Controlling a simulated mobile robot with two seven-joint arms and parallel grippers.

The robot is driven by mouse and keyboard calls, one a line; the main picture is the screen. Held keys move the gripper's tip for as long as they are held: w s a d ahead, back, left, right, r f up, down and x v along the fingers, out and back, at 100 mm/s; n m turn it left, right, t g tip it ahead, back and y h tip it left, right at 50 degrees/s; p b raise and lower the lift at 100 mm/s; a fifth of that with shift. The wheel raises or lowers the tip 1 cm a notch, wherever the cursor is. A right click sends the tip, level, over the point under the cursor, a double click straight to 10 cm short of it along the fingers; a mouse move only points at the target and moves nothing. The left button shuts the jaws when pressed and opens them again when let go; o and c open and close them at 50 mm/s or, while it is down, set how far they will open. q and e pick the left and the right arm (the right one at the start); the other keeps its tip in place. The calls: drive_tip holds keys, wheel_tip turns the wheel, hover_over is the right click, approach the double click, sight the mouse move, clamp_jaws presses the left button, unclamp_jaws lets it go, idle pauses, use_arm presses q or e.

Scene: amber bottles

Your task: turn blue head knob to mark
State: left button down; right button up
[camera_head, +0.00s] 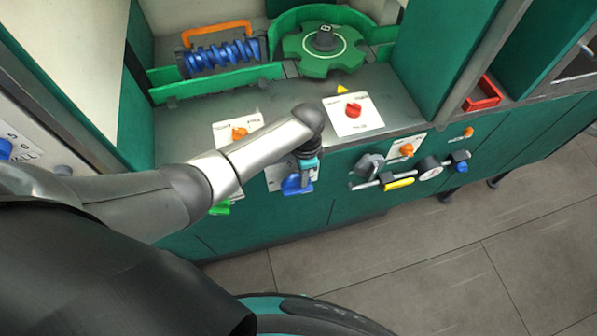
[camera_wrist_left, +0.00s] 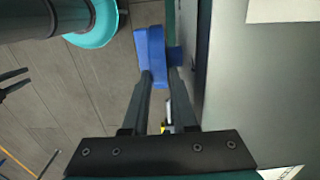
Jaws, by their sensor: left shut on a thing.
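In the left wrist view the blue knob (camera_wrist_left: 152,55) shows at the tips of my left gripper's fingers (camera_wrist_left: 161,76). Part of the knob is hidden by the fingers, and I cannot make out a mark beside it.
A red knob (camera_head: 353,110) and an orange knob (camera_head: 239,133) sit on top of the counter. To the right on the front are another orange knob (camera_head: 407,150), a yellow handle (camera_head: 398,184) and a small blue knob (camera_head: 460,155). The floor in front is clear.

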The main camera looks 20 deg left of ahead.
use_arm(q)
drive_tip(key=shift+w+d+f+g+y+b, duration=0.25)
drive_tip(key=shift+d+g+y+b, duration=0.1)
drive_tip(key=shift+g+y+b, duration=0.35)
drive_tip(key=c, duration=1)
unclamp_jaws()
drive_tip(key=shift+r, duration=0.1)
drive_tip(key=v, duration=0.5)
drive_tip(key=p+v, duration=0.1)
drive_tip(key=v, duration=0.9)
drive_tip(key=shift+d+p, duration=0.3)
drive_tip(key=shift+d, duration=0.05)
